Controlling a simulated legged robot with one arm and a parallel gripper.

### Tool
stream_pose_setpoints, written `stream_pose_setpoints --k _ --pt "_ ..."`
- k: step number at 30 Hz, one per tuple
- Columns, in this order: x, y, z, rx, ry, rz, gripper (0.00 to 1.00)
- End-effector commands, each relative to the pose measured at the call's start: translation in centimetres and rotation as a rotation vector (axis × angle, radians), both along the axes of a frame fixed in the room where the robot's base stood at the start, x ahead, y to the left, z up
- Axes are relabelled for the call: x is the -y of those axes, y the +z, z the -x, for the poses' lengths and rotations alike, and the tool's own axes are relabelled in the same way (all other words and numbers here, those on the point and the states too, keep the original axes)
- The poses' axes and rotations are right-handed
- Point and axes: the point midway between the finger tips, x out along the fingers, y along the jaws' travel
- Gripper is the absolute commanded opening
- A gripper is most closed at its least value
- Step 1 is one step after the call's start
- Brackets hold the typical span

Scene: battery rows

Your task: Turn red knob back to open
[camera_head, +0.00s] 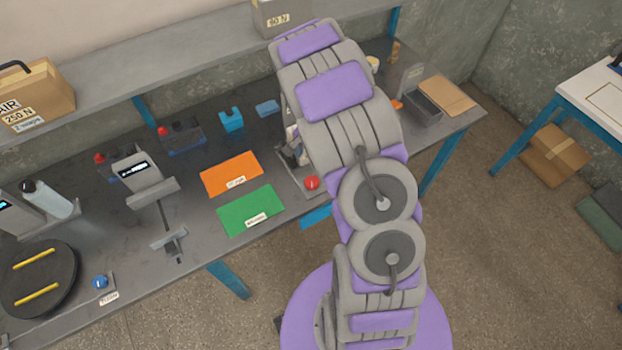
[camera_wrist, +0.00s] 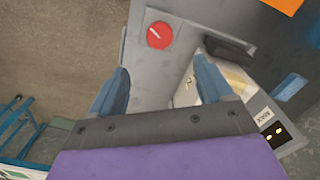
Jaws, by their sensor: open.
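The red knob (camera_head: 312,183) sits on a grey plate (camera_head: 290,180) near the front edge of the workbench. In the wrist view the red knob (camera_wrist: 159,36) is round with a small pale mark on its face, on the plate (camera_wrist: 205,22). My gripper (camera_wrist: 163,72) has its two blue fingers spread wide with nothing between them. The knob appears just beyond the fingertips, roughly centred between them, and apart from both. In the head view my arm hides most of the gripper and part of the plate.
A device with a labelled face (camera_wrist: 265,118) stands close to the right finger in the wrist view. An orange mat (camera_head: 231,174) and a green mat (camera_head: 250,210) lie left of the knob. A blue knob (camera_head: 100,282) is farther left. A grey bin (camera_head: 424,108) stands right.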

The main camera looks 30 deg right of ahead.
Motion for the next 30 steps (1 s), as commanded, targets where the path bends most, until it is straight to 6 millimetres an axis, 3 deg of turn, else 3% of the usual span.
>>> stream_pose_setpoints --k 3,18,24,30 --pt "0.0 -2.6 0.1 -0.004 0.002 -0.001 0.80" --pt "0.0 -11.1 0.1 -0.001 0.002 -0.002 0.80" --pt "0.0 -13.1 0.0 0.000 0.003 -0.001 0.80" --pt "0.0 -13.7 0.0 0.000 0.003 -0.001 0.80"
